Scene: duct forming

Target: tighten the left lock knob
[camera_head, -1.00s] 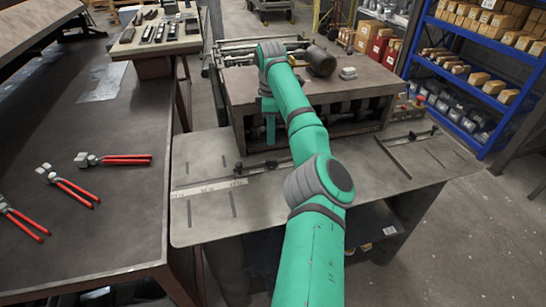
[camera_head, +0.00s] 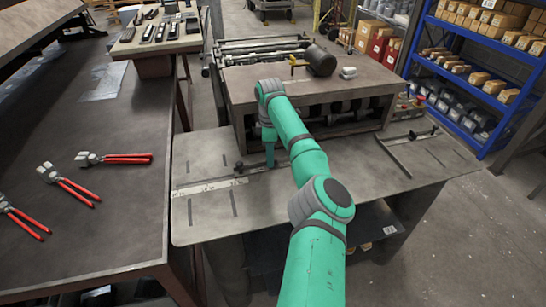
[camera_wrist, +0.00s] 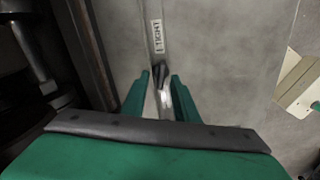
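The left lock knob (camera_wrist: 161,73) is a small dark lever with a bright metal part below it, in the middle of the wrist view. A white label (camera_wrist: 157,36) reading "TIGHT" lies just beyond it. My gripper (camera_wrist: 160,76) has one green finger on each side of the knob, with narrow gaps showing, so it looks open around it. In the head view my gripper (camera_head: 270,161) points down at the left guide rail (camera_head: 210,186) on the bench plate and hides the knob there.
The machine block (camera_head: 240,95) stands right behind my gripper, with a dark cylinder (camera_head: 320,60) on top. A right guide rail (camera_head: 396,155) lies on the same plate. Red-handled pliers (camera_head: 125,158) lie on the left table. A blue shelf (camera_head: 470,60) stands at right.

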